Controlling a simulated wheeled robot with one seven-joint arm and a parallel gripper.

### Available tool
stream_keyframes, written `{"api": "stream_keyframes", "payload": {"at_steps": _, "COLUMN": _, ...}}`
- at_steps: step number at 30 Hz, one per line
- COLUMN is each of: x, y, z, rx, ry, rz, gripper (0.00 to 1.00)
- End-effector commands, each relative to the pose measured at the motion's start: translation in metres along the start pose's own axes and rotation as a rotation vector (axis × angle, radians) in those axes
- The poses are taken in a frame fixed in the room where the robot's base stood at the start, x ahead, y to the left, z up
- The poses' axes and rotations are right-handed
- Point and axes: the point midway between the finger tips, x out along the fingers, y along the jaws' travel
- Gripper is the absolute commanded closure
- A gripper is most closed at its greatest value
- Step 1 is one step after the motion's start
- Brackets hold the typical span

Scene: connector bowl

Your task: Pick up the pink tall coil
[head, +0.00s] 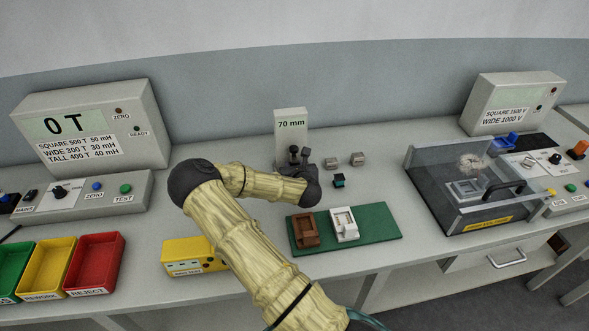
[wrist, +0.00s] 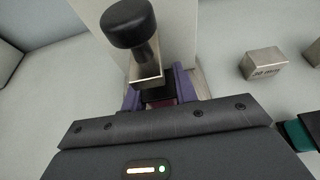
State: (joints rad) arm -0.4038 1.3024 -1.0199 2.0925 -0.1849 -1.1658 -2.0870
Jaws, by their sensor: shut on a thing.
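My gripper (head: 302,168) is at the foot of the pale stand marked 70 mm (head: 291,123). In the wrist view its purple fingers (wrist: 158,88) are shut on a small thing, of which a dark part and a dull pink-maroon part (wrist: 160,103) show. This looks like the pink tall coil, but most of it is hidden by the gripper body and the metal piece under a black knob (wrist: 128,22). I cannot tell whether it touches the stand or the table. No other pink coil shows in the head view.
Two small grey metal blocks (head: 330,163) (head: 357,159) and a teal-and-black piece (head: 338,181) lie right of my gripper. A green mat (head: 376,220) with brown and white fixtures is in front. A clear-lidded box (head: 436,179) stands right; bins (head: 96,262) stand left.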

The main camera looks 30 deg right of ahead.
Motion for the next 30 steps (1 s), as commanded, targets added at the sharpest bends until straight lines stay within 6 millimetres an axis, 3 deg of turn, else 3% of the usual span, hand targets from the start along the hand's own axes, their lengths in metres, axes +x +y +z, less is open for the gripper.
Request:
{"api": "stream_keyframes", "payload": {"at_steps": 5, "x": -0.018, "y": 0.000, "z": -0.005, "rx": 0.000, "ry": 0.002, "rz": -0.001, "gripper": 0.98}}
{"api": "stream_keyframes", "payload": {"at_steps": 16, "x": -0.079, "y": 0.000, "z": -0.027, "rx": 0.001, "ry": 0.000, "rz": -0.002, "gripper": 0.98}}
{"api": "stream_keyframes", "payload": {"at_steps": 18, "x": -0.084, "y": 0.001, "z": -0.005, "rx": 0.001, "ry": -0.007, "rz": 0.002, "gripper": 0.98}}
{"api": "stream_keyframes", "payload": {"at_steps": 30, "x": -0.120, "y": 0.000, "z": 0.082, "rx": 0.002, "ry": -0.005, "rz": 0.001, "gripper": 0.98}}
